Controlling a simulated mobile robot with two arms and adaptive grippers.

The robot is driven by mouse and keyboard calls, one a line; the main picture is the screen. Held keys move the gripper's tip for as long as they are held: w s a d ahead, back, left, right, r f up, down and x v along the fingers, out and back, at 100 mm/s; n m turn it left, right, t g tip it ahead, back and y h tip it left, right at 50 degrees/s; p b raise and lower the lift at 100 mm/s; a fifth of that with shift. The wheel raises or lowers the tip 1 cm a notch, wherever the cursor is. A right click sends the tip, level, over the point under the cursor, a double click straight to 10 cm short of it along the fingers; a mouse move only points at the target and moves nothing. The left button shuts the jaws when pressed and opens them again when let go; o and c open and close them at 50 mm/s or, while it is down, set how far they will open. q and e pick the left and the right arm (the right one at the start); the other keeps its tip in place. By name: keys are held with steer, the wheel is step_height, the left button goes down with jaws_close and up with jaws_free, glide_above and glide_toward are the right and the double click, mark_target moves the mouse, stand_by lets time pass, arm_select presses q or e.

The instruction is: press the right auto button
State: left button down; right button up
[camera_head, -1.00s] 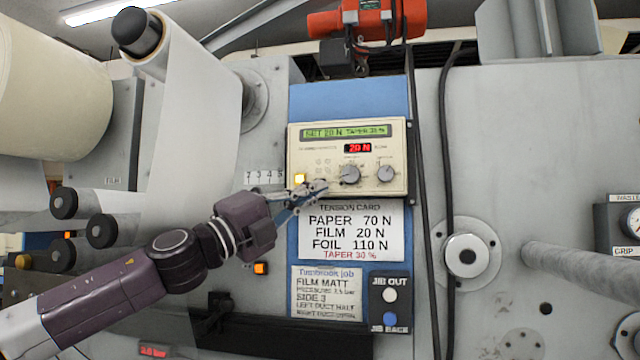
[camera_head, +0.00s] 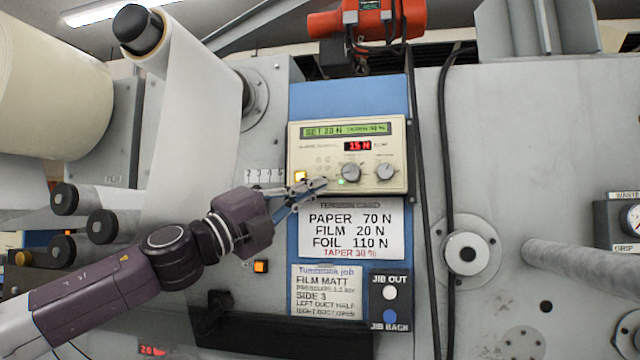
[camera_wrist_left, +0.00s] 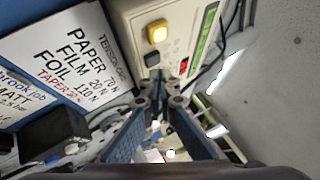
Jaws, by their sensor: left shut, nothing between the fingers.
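The cream tension control box (camera_head: 396,130) is on the blue panel, with a green display, a red readout of about 15 N and two knobs. A lit yellow button (camera_head: 300,176) is at its lower left; it also shows in the wrist view (camera_wrist_left: 157,31), with a dark button (camera_wrist_left: 152,60) beside it. I cannot read which button is marked auto. A small green light (camera_head: 340,181) glows below the left knob. My left gripper (camera_head: 322,184) is shut and empty, its tips at the box's lower edge, right of the yellow button; contact cannot be told. It also shows in the wrist view (camera_wrist_left: 163,101).
Below the box are a tension card (camera_head: 350,230), a job card (camera_head: 328,290) and a jib button box (camera_head: 390,301). A lit orange button (camera_head: 261,266) is left of the panel. Cables (camera_head: 447,200) hang to the right. A grey roller (camera_head: 585,270) juts out at right.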

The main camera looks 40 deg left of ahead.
arm_select(q)
steer(key=s+d+b, duration=0.2)
steer(key=s, duration=0.1)
steer(key=s+d+b, duration=0.1)
steer(key=s+b, duration=0.1)
steer(key=shift+s, duration=0.1)
stand_by(0.7)
